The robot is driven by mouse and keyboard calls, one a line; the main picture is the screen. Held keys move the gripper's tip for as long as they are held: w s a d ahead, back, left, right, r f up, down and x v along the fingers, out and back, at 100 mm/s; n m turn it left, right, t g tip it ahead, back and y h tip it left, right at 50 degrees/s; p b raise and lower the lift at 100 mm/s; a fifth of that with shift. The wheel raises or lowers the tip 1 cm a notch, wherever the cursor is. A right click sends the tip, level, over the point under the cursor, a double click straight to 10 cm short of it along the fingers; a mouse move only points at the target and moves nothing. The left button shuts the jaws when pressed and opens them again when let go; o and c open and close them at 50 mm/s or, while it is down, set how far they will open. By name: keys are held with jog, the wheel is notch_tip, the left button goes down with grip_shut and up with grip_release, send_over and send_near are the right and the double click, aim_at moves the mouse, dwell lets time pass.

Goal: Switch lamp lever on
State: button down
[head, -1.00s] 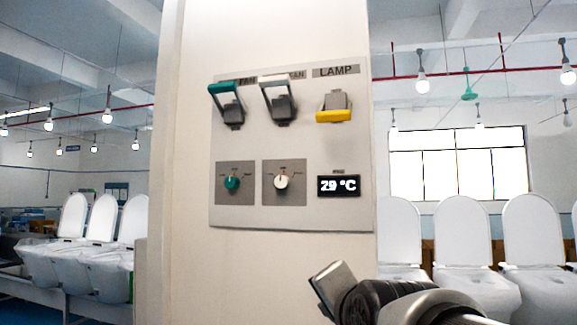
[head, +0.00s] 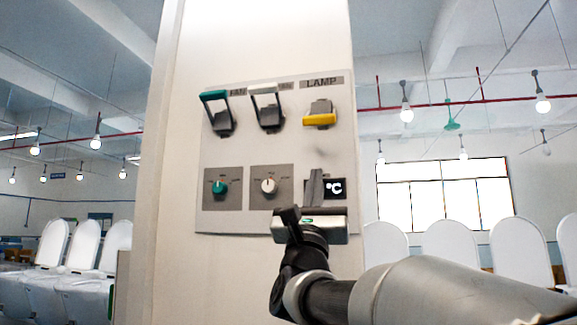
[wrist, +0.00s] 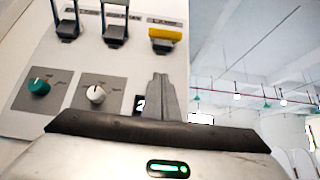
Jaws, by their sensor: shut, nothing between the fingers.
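The lamp lever (head: 320,119) has a yellow handle and sits under the LAMP label at the upper right of the panel (head: 235,150). Its yellow handle points down, unlike the two levers to its left. In the wrist view the lamp lever (wrist: 165,35) is at the top, beyond my fingers. My gripper (head: 313,175) is shut and empty. Its fingers point up in front of the temperature display (head: 337,187), below the lamp lever and apart from it. In the wrist view my gripper (wrist: 158,80) hides most of the display.
A green lever (head: 214,97) and a white lever (head: 265,90), both with handles up, are left of the lamp lever. A green knob (head: 220,188) and a white knob (head: 268,186) sit below them. Free space lies right of the panel.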

aim_at(320, 116)
jog(key=w+d+r+p, duration=0.1)
jog(key=w+r+p, duration=0.3)
jog(key=r, duration=0.6)
jog(key=shift+d+r+p, duration=0.15)
jog(key=shift+r+p, duration=0.25)
jog(key=shift+p, duration=0.05)
